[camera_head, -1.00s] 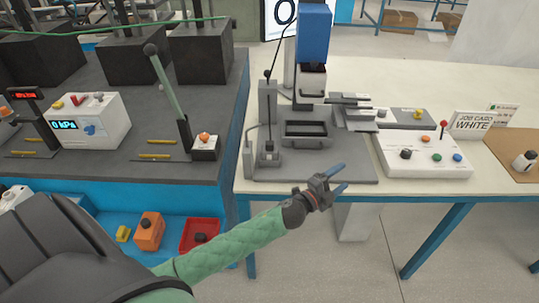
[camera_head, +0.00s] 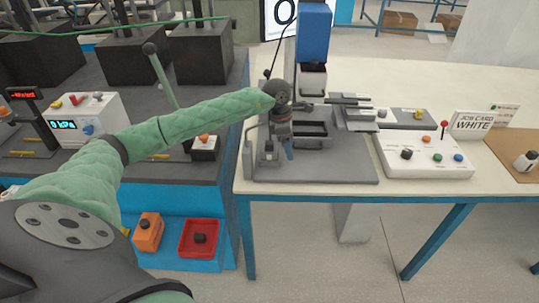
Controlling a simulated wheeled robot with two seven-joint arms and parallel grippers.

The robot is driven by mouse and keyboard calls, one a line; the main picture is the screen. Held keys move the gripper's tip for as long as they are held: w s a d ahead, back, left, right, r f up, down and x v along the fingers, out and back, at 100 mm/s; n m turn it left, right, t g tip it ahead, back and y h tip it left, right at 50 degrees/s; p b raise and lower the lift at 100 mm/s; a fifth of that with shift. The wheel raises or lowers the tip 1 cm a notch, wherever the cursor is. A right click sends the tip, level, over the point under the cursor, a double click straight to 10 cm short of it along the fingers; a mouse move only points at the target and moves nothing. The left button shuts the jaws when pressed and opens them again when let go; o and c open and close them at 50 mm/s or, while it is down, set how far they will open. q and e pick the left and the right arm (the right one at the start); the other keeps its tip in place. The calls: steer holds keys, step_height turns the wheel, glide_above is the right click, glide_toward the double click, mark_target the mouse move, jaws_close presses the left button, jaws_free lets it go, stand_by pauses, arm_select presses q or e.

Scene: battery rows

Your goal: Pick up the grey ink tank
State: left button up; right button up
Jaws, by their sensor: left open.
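Several grey parts stand on the grey machine base (camera_head: 345,168), and I cannot tell for certain which one is the grey ink tank. One is a grey rectangular part with a dark recess (camera_head: 312,140), under the machine's blue head. Another is a small grey block with a dark top (camera_head: 268,158), at the left of the base. Contact cannot be seen. My right gripper is out of view.
A white control box (camera_head: 425,157) with coloured buttons and a job card reading WHITE (camera_head: 480,123) stand to the right. An orange container (camera_head: 148,233) and a red tray (camera_head: 187,250) are low on the left.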

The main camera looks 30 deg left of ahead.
mark_target(269, 142)
arm_select(q)
steer(key=a+r+y, duration=0.1)
steer(key=a, duration=0.1)
steer(key=a+y, duration=0.1)
steer(key=a, duration=0.2)
steer(key=a+r, duration=0.1)
steer(key=a, duration=0.1)
steer(key=shift+a+r+y, duration=0.2)
steer(key=shift+r+y, duration=0.1)
steer(key=shift+y, duration=0.1)
steer(key=shift+a, duration=0.15)
steer(key=shift+f+p, duration=0.5)
steer(key=shift+f, duration=0.7)
step_height(269, 142, down, 4)
steer(key=p, duration=0.2)
steer(key=shift+w+a+p, duration=0.1)
steer(key=shift+p, duration=0.25)
steer(key=shift+f, duration=0.65)
steer(key=c, duration=1.2)
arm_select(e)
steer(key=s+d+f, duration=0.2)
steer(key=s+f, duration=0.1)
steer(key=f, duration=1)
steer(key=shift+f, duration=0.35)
arm_select(q)
steer(key=shift+r, duration=0.1)
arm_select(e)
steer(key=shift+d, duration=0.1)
